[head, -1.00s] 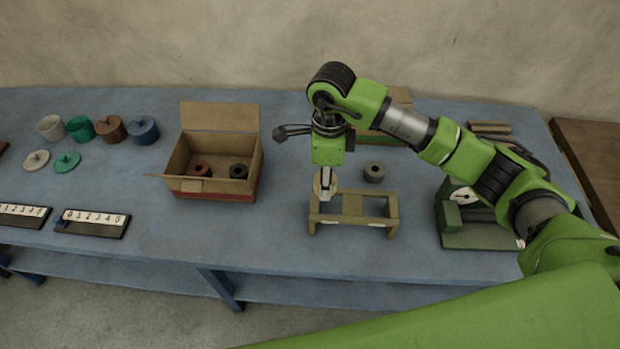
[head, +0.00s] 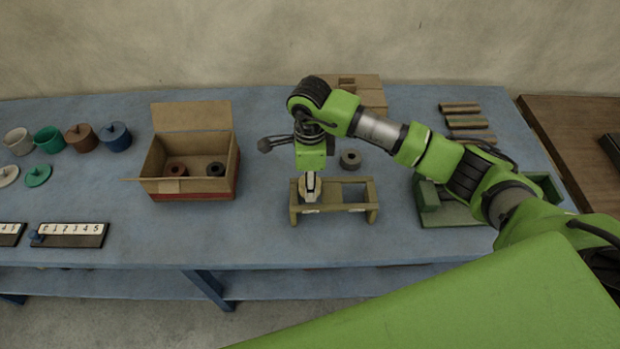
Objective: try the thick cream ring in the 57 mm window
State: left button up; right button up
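The thick cream ring (head: 302,187) is at the left window of the tan wooden gauge frame (head: 372,212). My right gripper (head: 311,194) comes down from above and appears shut on the ring, with a finger across its front. I cannot tell whether the ring sits inside the window or just above it. The frame's right window is empty. The small labels on its front are too small to read. My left gripper is not in view.
A grey ring (head: 350,158) lies behind the frame. An open cardboard box (head: 205,187) with a reddish and a dark ring stands left. A green device (head: 430,203) stands right. Blue table is clear in front.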

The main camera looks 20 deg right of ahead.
jog(key=shift+f, duration=0.2)
dwell(0.6)
jog(key=shift+f+b, duration=0.35)
jog(key=shift+b, duration=0.8)
dwell(1.0)
jog(key=o, duration=1.2)
jog(key=o, duration=0.5)
jog(key=shift+r, duration=0.15)
